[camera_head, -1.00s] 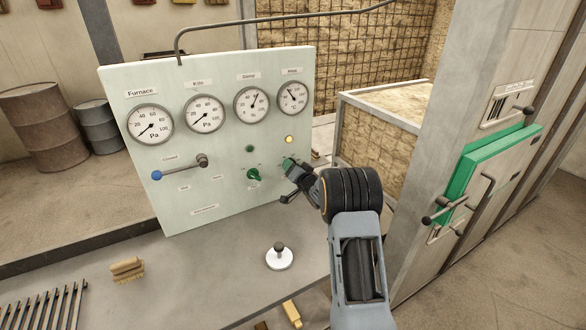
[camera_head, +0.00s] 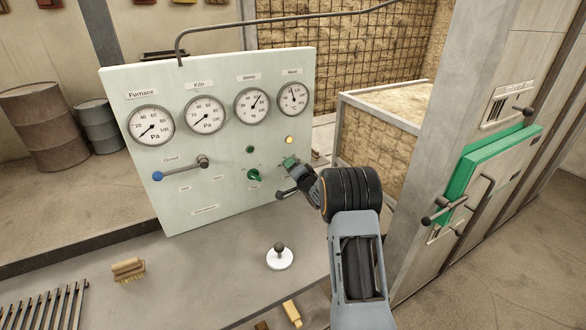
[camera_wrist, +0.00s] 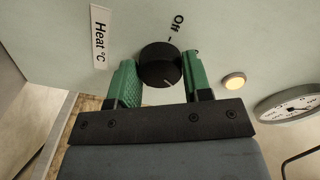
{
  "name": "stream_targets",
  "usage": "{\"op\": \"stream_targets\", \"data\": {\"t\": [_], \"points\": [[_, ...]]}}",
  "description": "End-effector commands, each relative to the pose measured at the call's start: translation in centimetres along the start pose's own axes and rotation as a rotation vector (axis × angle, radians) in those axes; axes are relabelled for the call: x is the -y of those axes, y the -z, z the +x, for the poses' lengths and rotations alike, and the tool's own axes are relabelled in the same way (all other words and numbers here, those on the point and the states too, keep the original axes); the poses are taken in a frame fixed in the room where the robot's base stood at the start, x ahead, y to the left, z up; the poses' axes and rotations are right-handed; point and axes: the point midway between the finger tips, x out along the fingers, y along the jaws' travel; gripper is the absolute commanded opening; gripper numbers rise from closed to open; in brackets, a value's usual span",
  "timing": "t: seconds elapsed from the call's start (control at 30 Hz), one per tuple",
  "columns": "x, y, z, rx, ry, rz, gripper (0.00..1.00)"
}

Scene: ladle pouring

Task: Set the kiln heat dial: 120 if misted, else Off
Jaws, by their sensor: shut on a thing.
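The heat dial, a round black knob (camera_wrist: 160,64), sits on the pale panel (camera_head: 222,190) beside a "Heat °C" label and an "Off" mark. Its white pointer line faces away from "Off"; other marks are hidden or unreadable. My gripper (camera_wrist: 158,68) has its green fingers shut around the knob. In the head view my gripper (camera_head: 291,163) covers the knob at the panel's lower right. The heat gauge (camera_head: 293,99) at the panel's upper right has its needle near upright. I cannot tell from these views whether anything is misted.
A lit amber lamp (camera_head: 289,140) is just above my gripper. A green knob (camera_head: 254,175) and a blue-ended lever (camera_head: 180,169) are to its left. A white disc with a dark knob (camera_head: 279,258) stands on the bench. A green-edged door (camera_head: 485,175) is at right.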

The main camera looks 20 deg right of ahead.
Motion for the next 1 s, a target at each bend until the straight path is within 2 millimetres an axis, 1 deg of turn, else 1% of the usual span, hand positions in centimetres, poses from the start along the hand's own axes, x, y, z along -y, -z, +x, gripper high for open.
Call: {"op": "stream_targets", "data": {"t": [0.17, 0.2, 0.43, 0.67, 0.77, 0.87, 1.0], "points": [[0.1, 0.0, 0.0, 0.000, 0.002, -0.001, 0.21], [0.1, 0.0, 0.0, -0.001, 0.002, -0.001, 0.47], [0.0, 0.0, 0.0, 0.000, 0.001, -0.001, 0.69], [0.0, 0.0, 0.0, -0.001, 0.000, -0.001, 0.70], [0.0, 0.1, -0.4, -0.001, 0.001, -0.002, 0.70], [-0.1, 0.1, -1.5, -0.001, -0.001, -0.001, 0.70], [-0.1, 0.1, -4.1, -0.003, -0.001, -0.002, 0.70]]}}
